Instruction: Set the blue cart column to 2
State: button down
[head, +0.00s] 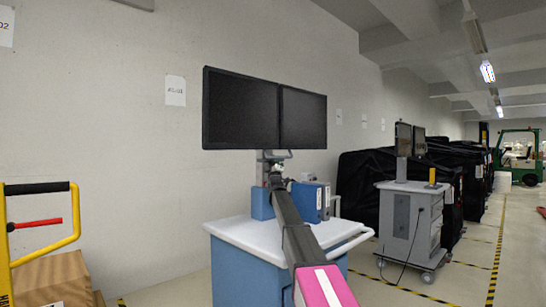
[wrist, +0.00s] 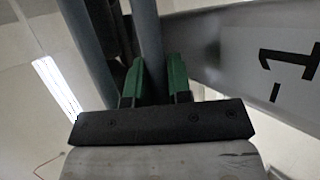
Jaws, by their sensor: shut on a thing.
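The blue cart (head: 240,270) with a white top stands ahead in the head view and carries two dark monitors (head: 240,110) above it. My arm crosses in front of its column, hiding much of it. My gripper (head: 277,168) is just below the monitors; it is small there. In the wrist view, its green fingertips (wrist: 157,78) are shut on a grey bar (wrist: 150,40), one on each side. A grey surface (wrist: 235,50) beside the bar bears a black "1" and a short mark, turned sideways. I cannot tell the column's setting from these views.
Blue binders (head: 310,202) stand on the cart top. A grey cart (head: 408,218) with a monitor and black-covered carts (head: 365,180) are at right. A yellow frame (head: 45,245) with a red lever is at left. The taped floor at right is partly clear.

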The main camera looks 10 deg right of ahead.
jog(key=shift+r, duration=0.1)
jog(key=c, duration=1.1)
grip_release()
jog(key=v, duration=1.1)
jog(key=shift+r, duration=0.1)
